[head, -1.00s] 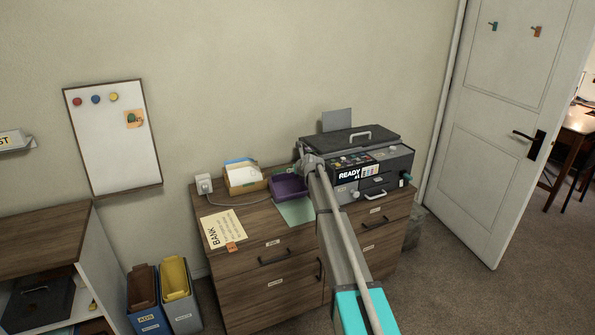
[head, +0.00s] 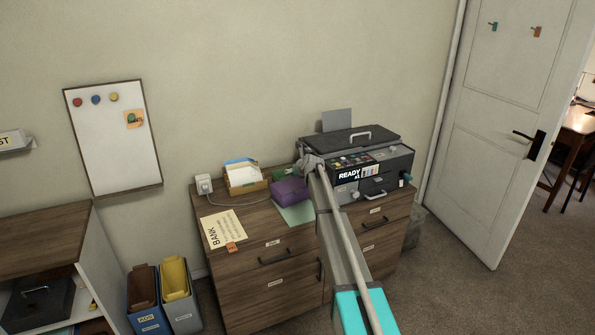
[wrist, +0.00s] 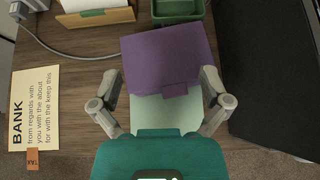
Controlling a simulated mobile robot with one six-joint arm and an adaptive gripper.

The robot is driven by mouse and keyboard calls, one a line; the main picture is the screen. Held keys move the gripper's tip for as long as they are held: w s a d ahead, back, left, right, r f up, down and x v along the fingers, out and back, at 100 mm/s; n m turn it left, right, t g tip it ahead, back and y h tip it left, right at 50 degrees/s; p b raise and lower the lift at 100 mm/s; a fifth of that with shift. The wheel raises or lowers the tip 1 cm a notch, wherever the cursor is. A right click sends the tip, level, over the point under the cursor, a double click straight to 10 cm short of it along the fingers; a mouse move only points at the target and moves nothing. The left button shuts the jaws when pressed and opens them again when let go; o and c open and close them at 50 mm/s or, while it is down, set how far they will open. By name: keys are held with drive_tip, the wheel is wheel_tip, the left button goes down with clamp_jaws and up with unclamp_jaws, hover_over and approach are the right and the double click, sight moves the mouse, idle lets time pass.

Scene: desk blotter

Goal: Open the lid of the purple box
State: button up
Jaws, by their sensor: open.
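The purple box (head: 290,190) sits on top of the wooden cabinet, left of the printer. Its lid looks closed: the wrist view shows a flat purple top (wrist: 165,58) with a small purple tab (wrist: 175,90) at the near edge. My gripper (wrist: 161,77) is open, with one finger at each side of the box's near part and nothing held between them. Whether the fingers touch the box is unclear. In the head view, my arm's end is right of the box, and the fingers are hard to make out.
A green tray (wrist: 180,10) stands behind the box. A pale green sheet (wrist: 150,115) lies in front. The black printer (head: 365,160) is close on the right. A card holder (head: 243,178), a cabled adapter (head: 204,184) and a BANK note (wrist: 33,105) are to the left.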

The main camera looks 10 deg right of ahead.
drive_tip(key=shift+s, duration=0.1)
drive_tip(key=s+a+r+n+g+h+p, duration=0.1)
drive_tip(key=s+n+g+p, duration=0.4)
drive_tip(key=s+n, duration=1.1)
drive_tip(key=s+a+n+g+h+p, duration=0.1)
drive_tip(key=s+n+g+p, duration=0.4)
drive_tip(key=s+n, duration=1.2)
drive_tip(key=s+g, duration=0.1)
drive_tip(key=s, duration=2.2)
drive_tip(key=shift+a+r+h, duration=0.3)
drive_tip(key=shift+a+r, duration=0.05)
drive_tip(key=shift+a, duration=0.05)
